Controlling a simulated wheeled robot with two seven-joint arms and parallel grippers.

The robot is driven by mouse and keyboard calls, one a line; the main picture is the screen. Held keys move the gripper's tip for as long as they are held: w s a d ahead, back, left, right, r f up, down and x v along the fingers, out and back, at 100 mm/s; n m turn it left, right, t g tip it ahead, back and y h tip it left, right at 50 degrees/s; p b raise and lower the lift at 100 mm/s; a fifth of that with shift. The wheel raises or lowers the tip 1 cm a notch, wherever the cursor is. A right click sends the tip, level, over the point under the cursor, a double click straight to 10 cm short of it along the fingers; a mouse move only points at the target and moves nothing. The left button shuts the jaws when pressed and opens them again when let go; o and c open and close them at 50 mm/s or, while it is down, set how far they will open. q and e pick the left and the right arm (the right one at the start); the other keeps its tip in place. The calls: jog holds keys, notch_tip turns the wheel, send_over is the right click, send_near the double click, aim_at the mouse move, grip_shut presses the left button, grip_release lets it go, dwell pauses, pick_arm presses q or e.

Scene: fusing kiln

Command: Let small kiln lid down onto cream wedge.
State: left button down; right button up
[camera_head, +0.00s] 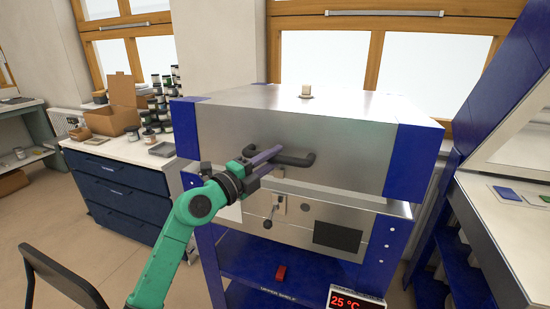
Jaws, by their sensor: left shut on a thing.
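The small kiln's lid (350,150) is a broad silver box with blue corners, above the silver kiln body (300,222). A dark bar handle (298,160) sticks out from the lid's front. My left gripper (268,156) is shut on the left part of this handle, its arm reaching up from the lower left. A small pale piece (279,172) shows just below the handle, beside the gripper; I cannot tell whether it is the cream wedge. How wide the gap under the lid is cannot be told. My right gripper is not in view.
A small cream block (306,90) sits on the lid's top. A dark knobbed lever (269,217) sticks out from the body's front. A blue drawer cabinet (118,190) with a box and jars stands left, a chair (55,285) lower left, a pale bench (510,220) right.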

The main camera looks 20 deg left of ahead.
aim_at(272, 173)
pick_arm(q)
jog(key=f+b, duration=0.2)
jog(key=f, duration=0.1)
jog(key=shift+s+f, duration=0.2)
jog(key=shift+f, duration=0.05)
jog(key=shift+s+d+f, duration=0.1)
jog(key=shift+d, duration=0.05)
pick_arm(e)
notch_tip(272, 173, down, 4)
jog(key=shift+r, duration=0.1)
pick_arm(q)
jog(key=c, duration=0.7)
grip_release()
jog(key=shift+f, duration=0.1)
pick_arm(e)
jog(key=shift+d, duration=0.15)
pick_arm(q)
jog(key=shift+r+t, duration=0.25)
jog(key=shift+t, duration=0.05)
jog(key=shift+a, duration=0.2)
jog(key=shift+h, duration=0.3)
jog(key=b+v, duration=0.2)
jog(key=v, duration=1.2)
jog(key=shift+s+r+b, duration=0.1)
jog(key=shift+s+b, duration=0.15)
jog(key=shift+b, duration=0.15)
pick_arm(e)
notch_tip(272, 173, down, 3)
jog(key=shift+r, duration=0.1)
